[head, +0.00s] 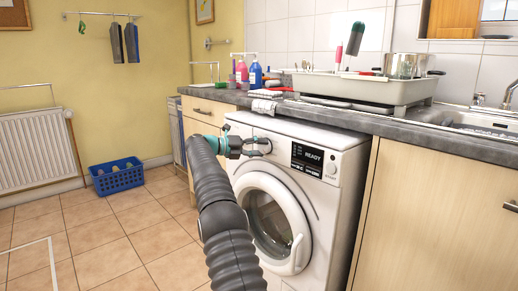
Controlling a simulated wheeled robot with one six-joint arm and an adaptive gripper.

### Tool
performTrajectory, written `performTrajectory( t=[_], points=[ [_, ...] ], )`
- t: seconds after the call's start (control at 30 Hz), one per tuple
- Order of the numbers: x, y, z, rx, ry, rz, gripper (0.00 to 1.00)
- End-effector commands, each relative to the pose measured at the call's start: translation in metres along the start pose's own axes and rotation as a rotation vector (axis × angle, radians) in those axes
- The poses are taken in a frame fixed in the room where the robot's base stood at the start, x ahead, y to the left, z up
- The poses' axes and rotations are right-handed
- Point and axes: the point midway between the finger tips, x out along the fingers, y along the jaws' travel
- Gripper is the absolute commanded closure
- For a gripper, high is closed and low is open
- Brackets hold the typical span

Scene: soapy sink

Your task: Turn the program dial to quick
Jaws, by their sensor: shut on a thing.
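The washing machine (347,194) is white and stands under the counter, with its round door (303,250) at the front. Its dark display (307,159) reads "READY". The program dial (267,146) is on the panel left of the display, small and partly hidden by my gripper. My gripper (259,146) reaches in from the left at the panel and is shut on the dial. The dial's pointer and its labels are too small to read.
The counter (390,126) above holds a dish rack (360,89), bottles (256,74) and a sink (480,122). A blue basket (117,176) stands on the tiled floor by the wall. A radiator (33,155) is at the far left. The floor left of the machine is clear.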

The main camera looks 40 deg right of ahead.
Motion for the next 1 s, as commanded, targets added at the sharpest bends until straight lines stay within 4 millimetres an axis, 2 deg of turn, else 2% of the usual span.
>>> performTrajectory(
  t=[0.1,0.13,0.2,0.23,0.53,0.67,0.77,1.0],
  points=[
    [0.001,0.002,-0.001,-0.001,0.003,0.001,0.81],
    [0.001,0.002,-0.001,-0.001,0.003,0.001,0.44],
    [0.001,0.002,-0.001,-0.002,0.002,0.000,0.26],
    [0.001,0.002,-0.001,-0.002,0.002,0.000,0.21],
    [0.000,0.001,0.000,-0.001,0.000,0.000,0.21],
    [-0.007,0.001,0.000,-0.001,0.000,0.000,0.21],
    [-0.021,0.001,0.000,-0.002,-0.002,0.001,0.21],
    [-0.070,0.002,0.000,-0.001,-0.003,0.001,0.21]
  ],
)
